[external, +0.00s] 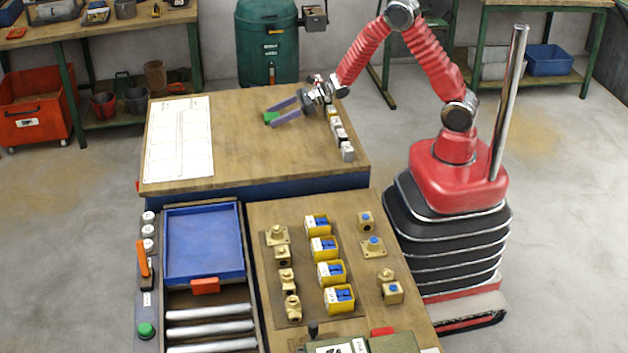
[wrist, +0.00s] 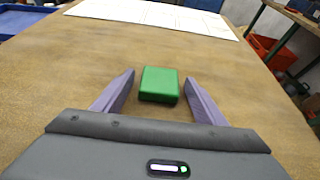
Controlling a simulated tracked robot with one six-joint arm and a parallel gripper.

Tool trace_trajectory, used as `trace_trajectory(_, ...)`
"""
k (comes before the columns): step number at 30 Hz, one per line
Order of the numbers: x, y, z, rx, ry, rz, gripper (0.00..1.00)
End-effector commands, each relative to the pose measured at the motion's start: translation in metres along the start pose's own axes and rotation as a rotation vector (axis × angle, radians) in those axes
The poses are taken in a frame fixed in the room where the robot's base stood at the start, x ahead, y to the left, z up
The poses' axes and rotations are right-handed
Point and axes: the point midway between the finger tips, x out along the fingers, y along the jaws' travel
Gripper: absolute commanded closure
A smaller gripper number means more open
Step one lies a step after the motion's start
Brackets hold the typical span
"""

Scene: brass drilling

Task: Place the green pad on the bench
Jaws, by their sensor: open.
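The green pad (wrist: 159,84) is a small block with rounded edges. It lies on the wooden bench top (external: 245,150), and in the external view the pad (external: 271,117) shows near the bench's far side. My gripper (external: 284,111) is low over the bench with its purple fingers pointing at the pad. In the wrist view my gripper (wrist: 158,88) is open, with one finger on each side of the pad and a gap on both sides. I cannot tell how high the fingertips are above the wood.
A white sheet with printed boxes (external: 180,138) covers the bench's left part. Several small blocks (external: 340,133) stand in a row on the right. A blue tray (external: 203,243) and a board of brass fittings (external: 310,270) are in front. The bench's middle is clear.

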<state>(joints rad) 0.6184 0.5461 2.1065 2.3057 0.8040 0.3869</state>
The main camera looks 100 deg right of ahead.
Motion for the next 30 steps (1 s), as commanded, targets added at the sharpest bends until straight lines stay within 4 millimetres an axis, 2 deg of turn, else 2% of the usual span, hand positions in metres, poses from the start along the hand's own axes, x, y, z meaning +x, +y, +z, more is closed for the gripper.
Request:
trace_trajectory(8, -0.017, -0.001, 0.002, 0.000, 0.000, -0.002, 0.35)
trace_trajectory(24, -0.096, -0.001, 0.002, -0.001, -0.002, -0.002, 0.35)
trace_trajectory(30, -0.116, 0.000, 0.002, 0.001, -0.001, -0.001, 0.35)
